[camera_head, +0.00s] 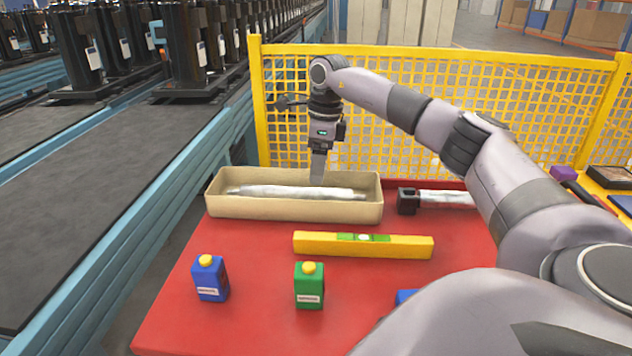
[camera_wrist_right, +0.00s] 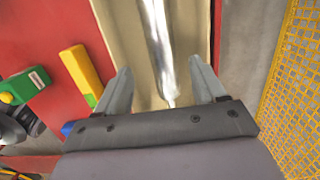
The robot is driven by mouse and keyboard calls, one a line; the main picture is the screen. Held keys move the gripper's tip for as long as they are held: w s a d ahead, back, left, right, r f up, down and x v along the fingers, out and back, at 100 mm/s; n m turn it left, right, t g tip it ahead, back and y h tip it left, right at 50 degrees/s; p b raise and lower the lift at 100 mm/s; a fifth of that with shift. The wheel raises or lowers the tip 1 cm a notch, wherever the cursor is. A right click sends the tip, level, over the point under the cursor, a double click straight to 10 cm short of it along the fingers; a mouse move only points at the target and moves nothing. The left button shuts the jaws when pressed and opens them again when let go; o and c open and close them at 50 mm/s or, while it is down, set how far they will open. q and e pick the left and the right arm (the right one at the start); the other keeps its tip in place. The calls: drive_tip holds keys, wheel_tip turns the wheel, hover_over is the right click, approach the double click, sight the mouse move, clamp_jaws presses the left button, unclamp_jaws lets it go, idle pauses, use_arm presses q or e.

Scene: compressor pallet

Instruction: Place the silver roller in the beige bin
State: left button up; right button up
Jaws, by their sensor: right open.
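The silver roller (camera_head: 290,192) lies lengthwise inside the beige bin (camera_head: 290,210) at the back of the red table. In the right wrist view the roller (camera_wrist_right: 159,45) runs away from the camera along the bin floor (camera_wrist_right: 122,30). My right gripper (camera_head: 318,180) points down over the bin, toward the roller's right part. In the right wrist view its two fingers (camera_wrist_right: 162,80) are spread apart on either side of the roller's near end, with nothing held. The exact height of the fingertips above the roller is hard to tell. My left gripper is not in view.
A yellow level (camera_head: 390,246) lies in front of the bin. A blue bottle (camera_head: 210,278) and a green bottle (camera_head: 309,286) stand nearer. A black-ended silver part (camera_head: 409,201) lies right of the bin. A yellow mesh fence (camera_head: 450,100) stands behind; a conveyor (camera_head: 90,200) runs at left.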

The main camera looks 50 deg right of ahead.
drive_tip(key=r, duration=0.4)
drive_tip(key=shift+s+d+r, duration=0.15)
drive_tip(key=shift+d+r, duration=0.05)
drive_tip(key=shift+r, duration=0.2)
